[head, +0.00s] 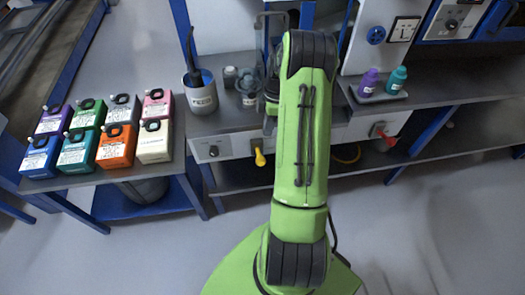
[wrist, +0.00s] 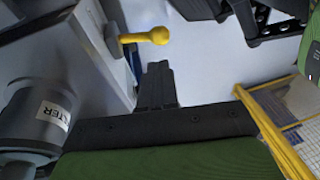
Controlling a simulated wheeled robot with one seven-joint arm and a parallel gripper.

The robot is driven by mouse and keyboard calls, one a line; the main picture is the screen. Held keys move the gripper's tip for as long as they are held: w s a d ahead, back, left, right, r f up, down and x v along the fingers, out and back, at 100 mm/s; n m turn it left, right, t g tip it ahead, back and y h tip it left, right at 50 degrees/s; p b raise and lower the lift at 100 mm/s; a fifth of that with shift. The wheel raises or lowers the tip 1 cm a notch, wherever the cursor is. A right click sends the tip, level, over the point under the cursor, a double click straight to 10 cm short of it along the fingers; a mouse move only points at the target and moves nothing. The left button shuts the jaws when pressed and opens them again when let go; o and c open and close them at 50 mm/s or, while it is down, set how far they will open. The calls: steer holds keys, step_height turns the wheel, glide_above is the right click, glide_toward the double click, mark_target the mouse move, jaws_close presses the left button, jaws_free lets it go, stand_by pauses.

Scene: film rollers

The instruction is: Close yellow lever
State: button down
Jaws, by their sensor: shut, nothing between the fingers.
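The yellow lever (head: 260,157) sticks out of the white front panel below the workbench, left of my green arm in the head view. In the wrist view the yellow lever (wrist: 146,37) points right from the side of a grey-white box, with a round knob at its end. My gripper (wrist: 157,75) shows in the wrist view as dark fingers held together and empty. Its tips appear just below the lever in the picture, and I see no clear contact. In the head view my arm hides most of the gripper.
A red lever (head: 384,137) sits further right on the same panel. A labelled pot (head: 202,98) stands on the bench above the yellow lever. Several coloured jugs (head: 115,146) fill the left table. Purple (head: 369,82) and teal (head: 396,80) bottles stand right. The floor in front is clear.

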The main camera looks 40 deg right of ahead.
mark_target(261, 157)
steer(key=b+x, duration=0.1)
steer(key=x, duration=0.9)
steer(key=shift+f, duration=0.25)
steer(key=shift+w+b, duration=0.1)
steer(key=shift+b, duration=0.2)
